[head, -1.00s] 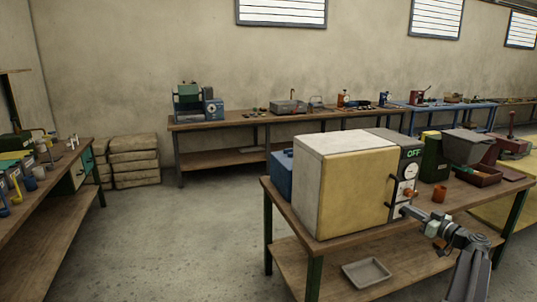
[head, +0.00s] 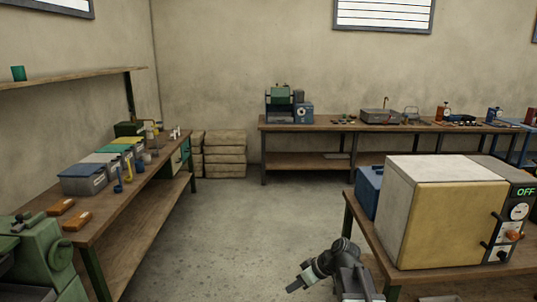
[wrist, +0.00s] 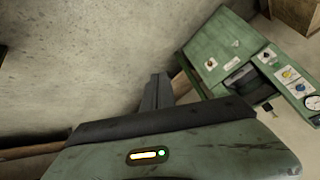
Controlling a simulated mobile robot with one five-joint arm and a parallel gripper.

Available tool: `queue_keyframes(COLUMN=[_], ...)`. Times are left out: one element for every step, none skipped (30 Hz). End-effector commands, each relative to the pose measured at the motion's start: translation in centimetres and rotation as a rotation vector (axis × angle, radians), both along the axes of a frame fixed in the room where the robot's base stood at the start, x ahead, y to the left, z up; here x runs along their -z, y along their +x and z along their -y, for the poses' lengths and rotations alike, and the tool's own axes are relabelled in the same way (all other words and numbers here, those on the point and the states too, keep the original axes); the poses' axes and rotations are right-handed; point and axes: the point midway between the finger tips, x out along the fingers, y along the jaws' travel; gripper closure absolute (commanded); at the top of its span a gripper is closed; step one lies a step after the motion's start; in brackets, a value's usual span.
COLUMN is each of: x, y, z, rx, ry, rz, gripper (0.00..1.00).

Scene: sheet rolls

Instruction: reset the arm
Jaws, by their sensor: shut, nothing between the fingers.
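My gripper (head: 292,287) shows low in the head view, just right of the middle, at the end of my dark grey arm. It points left and down over the open floor. In the wrist view its dark fingers (wrist: 158,82) stand together, shut and empty. The gripper is apart from the bench and from the yellow-fronted oven (head: 448,222) to its right. The oven's panel reads OFF.
A left bench (head: 130,195) holds bins (head: 84,180) and orange blocks. A green machine (head: 40,250) stands at lower left. A back bench (head: 340,127) carries tools. Stacked bales (head: 225,155) are in the corner. Floor (head: 240,220) between is clear.

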Motion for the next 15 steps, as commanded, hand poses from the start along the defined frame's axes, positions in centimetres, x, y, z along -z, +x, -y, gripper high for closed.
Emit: queue_keyframes(x=[0.8, 1.4, 2.3, 2.8, 3.3, 3.8, 4.0, 4.2, 4.3, 4.3, 4.4, 4.4, 4.4, 4.4, 4.4], y=[-3.0, -4.3, -5.9, -7.0, -7.9, -8.9, -9.6, -10.2, -10.8, -11.1, -11.2, -11.2, -11.3, -11.4, -11.4], z=[-1.4, -1.4, -0.9, -0.1, 1.2, 3.0, 4.2, 5.2, 6.3, 7.0, 7.5, 7.9, 8.0, 8.0, 8.3], rx=[0.016, 0.046, 0.101, 0.153, 0.215, 0.302, 0.366, 0.429, 0.507, 0.561, 0.610, 0.667, 0.700, 0.726, 0.749], ry=[-0.077, -0.128, -0.197, -0.248, -0.296, -0.352, -0.390, -0.423, -0.458, -0.480, -0.493, -0.501, -0.499, -0.493, -0.487], rz=[-0.075, -0.122, -0.181, -0.221, -0.258, -0.302, -0.330, -0.354, -0.382, -0.400, -0.415, -0.433, -0.446, -0.456, -0.465], gripper=[1.00, 1.00, 1.00, 1.00, 1.00, 1.00, 1.00, 1.00, 1.00, 1.00, 1.00, 1.00, 1.00, 1.00, 1.00])
